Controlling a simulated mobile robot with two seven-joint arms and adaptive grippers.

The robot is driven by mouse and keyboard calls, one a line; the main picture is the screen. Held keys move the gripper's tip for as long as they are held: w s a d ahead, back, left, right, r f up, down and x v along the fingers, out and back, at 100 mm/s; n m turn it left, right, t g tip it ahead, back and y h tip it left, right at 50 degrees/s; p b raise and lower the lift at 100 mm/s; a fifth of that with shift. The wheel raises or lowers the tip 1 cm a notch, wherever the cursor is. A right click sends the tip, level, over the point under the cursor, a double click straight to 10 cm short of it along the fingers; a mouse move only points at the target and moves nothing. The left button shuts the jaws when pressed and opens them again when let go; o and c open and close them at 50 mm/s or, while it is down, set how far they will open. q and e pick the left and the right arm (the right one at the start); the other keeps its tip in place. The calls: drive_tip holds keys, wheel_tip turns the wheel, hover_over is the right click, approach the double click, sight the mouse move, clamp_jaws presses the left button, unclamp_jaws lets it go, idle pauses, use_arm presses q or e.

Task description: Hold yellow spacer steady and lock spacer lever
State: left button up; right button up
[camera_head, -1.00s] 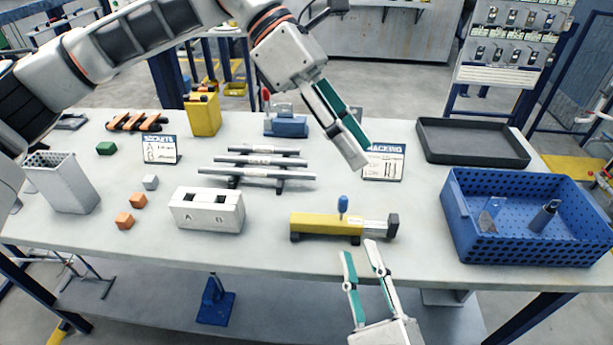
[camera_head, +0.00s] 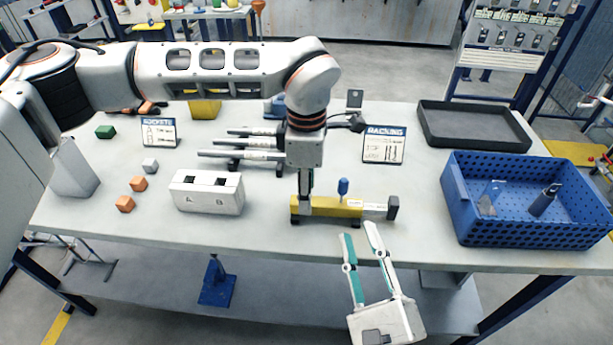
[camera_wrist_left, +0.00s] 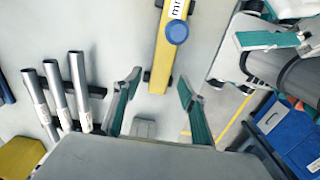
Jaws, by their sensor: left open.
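The yellow spacer (camera_head: 331,207) lies lengthwise on the table, with a grey rod and dark block at its right end. Its blue-knobbed lever (camera_head: 343,188) stands upright; from above, the blue knob (camera_wrist_left: 177,32) shows in the left wrist view. My left gripper (camera_head: 304,207) points down at the spacer's left part and hides some of it. In the left wrist view its open fingers (camera_wrist_left: 160,80) lie either side of the spacer's end (camera_wrist_left: 159,78); contact cannot be told. My right gripper (camera_head: 357,232) is open and empty, in front of the spacer near the table's front edge.
A white two-slot block (camera_head: 208,196) stands left of the spacer, with several small cubes beyond it. Metal rods on a rack (camera_head: 238,155) lie behind. A blue perforated crate (camera_head: 525,231) and a black tray (camera_head: 475,144) stand at the right. A racking sign (camera_head: 384,146) stands behind.

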use_arm(q)
drive_tip(key=shift+f, duration=1.55)
clamp_jaws()
